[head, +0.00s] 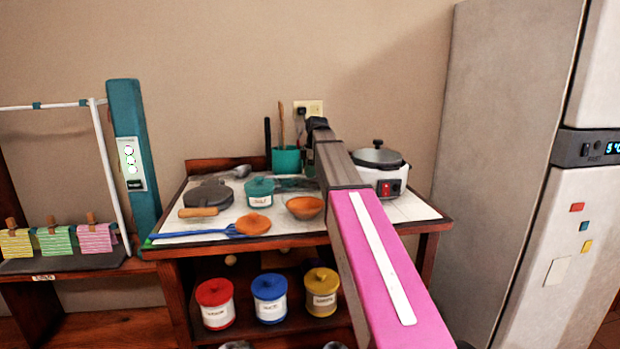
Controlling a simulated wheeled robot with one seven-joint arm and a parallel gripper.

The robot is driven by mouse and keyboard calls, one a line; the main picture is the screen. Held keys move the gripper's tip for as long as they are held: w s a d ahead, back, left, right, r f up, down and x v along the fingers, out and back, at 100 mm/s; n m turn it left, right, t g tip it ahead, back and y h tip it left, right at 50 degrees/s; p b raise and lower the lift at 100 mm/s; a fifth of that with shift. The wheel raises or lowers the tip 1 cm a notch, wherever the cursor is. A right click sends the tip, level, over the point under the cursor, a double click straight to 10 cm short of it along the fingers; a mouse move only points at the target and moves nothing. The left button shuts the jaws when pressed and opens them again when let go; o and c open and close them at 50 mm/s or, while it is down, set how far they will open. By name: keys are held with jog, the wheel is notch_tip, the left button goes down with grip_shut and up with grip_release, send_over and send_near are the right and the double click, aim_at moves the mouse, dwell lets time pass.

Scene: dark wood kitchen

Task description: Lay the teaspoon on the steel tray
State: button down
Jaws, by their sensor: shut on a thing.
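My arm reaches forward over the table, and its dark far end (317,124) is above the back of the table. The fingers of my gripper are hidden behind the arm, and so is anything they hold. I cannot make out a teaspoon. A flat grey patch (292,184) behind the teal lidded pot, partly covered by the arm and the pot, may be the steel tray; it is too small to be sure.
The table (175,237) also bears a dark round pan (208,193), a ladle (238,172), a teal pot (260,192), an orange bowl (305,207), a blue spatula (205,232), a utensil holder (286,160) and a cooker (378,160). A fridge (500,130) stands right.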

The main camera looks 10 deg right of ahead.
notch_tip(320, 180, down, 2)
jog(key=shift+f, duration=0.1)
jog(key=c, duration=1.3)
grip_release()
jog(key=shift+o, duration=0.2)
notch_tip(320, 180, up, 10)
jog(key=d, duration=0.2)
jog(key=shift+s+r, duration=0.25)
